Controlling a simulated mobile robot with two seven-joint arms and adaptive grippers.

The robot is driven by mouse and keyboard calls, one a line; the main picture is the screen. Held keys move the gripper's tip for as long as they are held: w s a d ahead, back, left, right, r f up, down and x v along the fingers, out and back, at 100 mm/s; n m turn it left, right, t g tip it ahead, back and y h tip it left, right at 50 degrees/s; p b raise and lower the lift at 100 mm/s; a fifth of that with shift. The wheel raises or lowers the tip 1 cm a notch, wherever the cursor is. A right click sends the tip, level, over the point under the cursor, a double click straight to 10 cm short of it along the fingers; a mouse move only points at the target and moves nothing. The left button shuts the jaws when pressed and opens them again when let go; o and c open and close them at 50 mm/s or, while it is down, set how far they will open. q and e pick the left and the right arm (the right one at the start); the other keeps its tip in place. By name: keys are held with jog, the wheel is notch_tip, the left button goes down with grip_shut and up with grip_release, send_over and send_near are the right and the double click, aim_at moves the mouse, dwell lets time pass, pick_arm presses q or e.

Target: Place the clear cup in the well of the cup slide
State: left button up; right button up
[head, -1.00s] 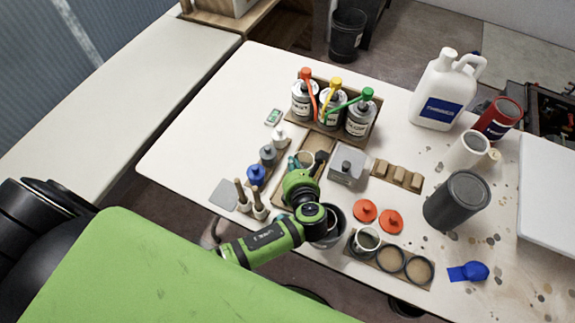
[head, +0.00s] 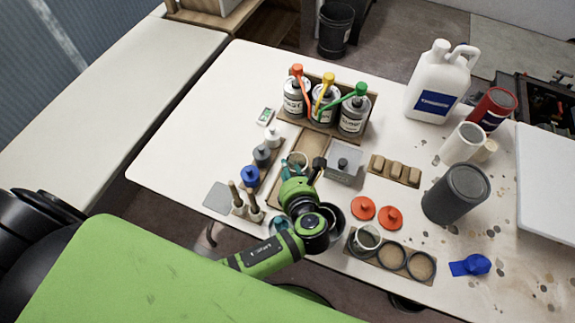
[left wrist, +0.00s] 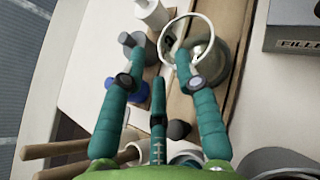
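The clear cup (left wrist: 163,43) shows as a pale round rim in the left wrist view, just beyond my left fingertips. In the head view its rim (head: 298,158) shows just past the teal fingers. My left gripper (left wrist: 160,52) has its teal fingers spread apart, and the right finger overlaps the rim. I cannot tell whether it touches. In the head view the left gripper (head: 292,165) is over the near part of the brown cup slide (head: 312,145). The slide (left wrist: 193,108) has a dark knob (left wrist: 180,130). I cannot make out its well clearly. My right gripper is not in view.
Three cans with coloured spouts (head: 323,105) stand in a holder behind the slide. A grey box (head: 345,165) stands to its right. Small bottles (head: 262,155) and brushes (head: 240,200) are to its left. A ringed wooden holder (head: 393,256) lies at the near right.

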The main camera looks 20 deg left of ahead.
pick_arm(q)
jog(key=v, duration=0.9)
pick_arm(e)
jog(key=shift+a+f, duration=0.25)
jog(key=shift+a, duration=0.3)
pick_arm(q)
jog(key=shift+s, duration=0.15)
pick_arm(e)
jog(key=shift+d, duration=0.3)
